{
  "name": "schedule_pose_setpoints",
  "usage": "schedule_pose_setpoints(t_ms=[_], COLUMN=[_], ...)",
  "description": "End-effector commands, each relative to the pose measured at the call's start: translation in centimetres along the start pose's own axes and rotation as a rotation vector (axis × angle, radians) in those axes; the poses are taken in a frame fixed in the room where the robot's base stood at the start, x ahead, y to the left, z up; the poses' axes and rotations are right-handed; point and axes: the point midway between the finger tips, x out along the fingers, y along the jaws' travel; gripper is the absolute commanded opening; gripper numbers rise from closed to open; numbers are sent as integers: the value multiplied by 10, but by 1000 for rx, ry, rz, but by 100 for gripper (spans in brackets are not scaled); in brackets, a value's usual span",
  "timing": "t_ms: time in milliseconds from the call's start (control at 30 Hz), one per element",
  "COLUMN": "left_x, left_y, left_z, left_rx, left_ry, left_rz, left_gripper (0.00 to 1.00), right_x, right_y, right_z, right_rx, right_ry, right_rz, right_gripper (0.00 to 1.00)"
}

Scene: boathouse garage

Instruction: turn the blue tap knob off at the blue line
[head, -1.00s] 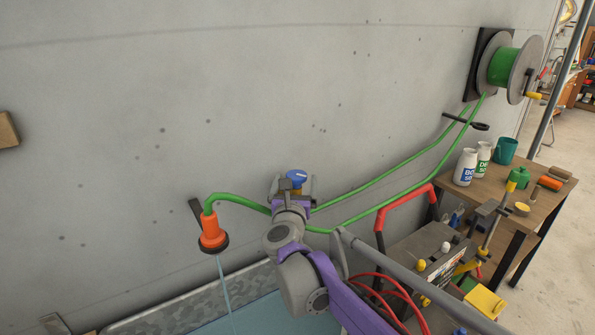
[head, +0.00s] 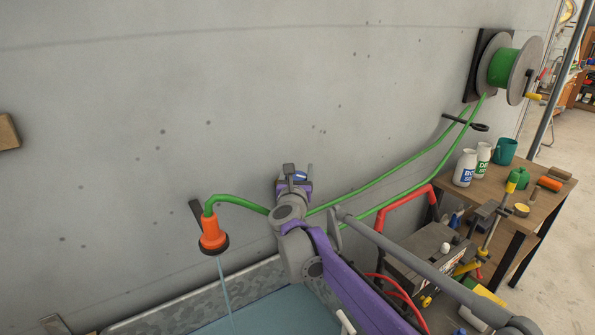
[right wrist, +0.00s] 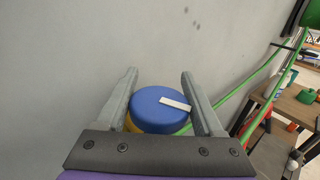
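The blue tap knob (right wrist: 158,112) has a pale pointer bar on top that slants down to the right in the right wrist view. In the head view only a sliver of the knob (head: 301,176) shows past a finger. My right gripper (right wrist: 160,92) is open with one finger on each side of the knob. The gaps are very narrow, and I cannot tell whether the fingers touch it. My right gripper (head: 297,172) is close to the wall in the head view. I cannot make out a blue line. My left gripper is out of view.
Water (head: 226,285) runs from an orange nozzle (head: 212,232) into a metal trough (head: 180,308). A green hose (head: 400,178) leads to a wall reel (head: 508,68). A cluttered bench (head: 540,200) stands at right. The wall above the tap is bare.

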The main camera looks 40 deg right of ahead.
Motion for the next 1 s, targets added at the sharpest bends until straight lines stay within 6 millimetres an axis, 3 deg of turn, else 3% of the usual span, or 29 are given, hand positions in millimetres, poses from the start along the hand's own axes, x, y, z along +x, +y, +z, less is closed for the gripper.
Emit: schedule_pose_setpoints(t_ms=[33,233,567,1000], left_x=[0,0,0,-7], left_y=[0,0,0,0], left_z=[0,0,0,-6], left_rx=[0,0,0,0], left_ry=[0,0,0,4], left_rz=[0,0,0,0], left_gripper=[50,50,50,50], right_x=[0,0,0,-2], right_y=[0,0,-1,-9], right_z=[0,0,0,1], right_rx=[0,0,2,1], right_ry=[0,0,1,1], right_rz=[0,0,-65,-361], right_gripper=[47,13,13,13])
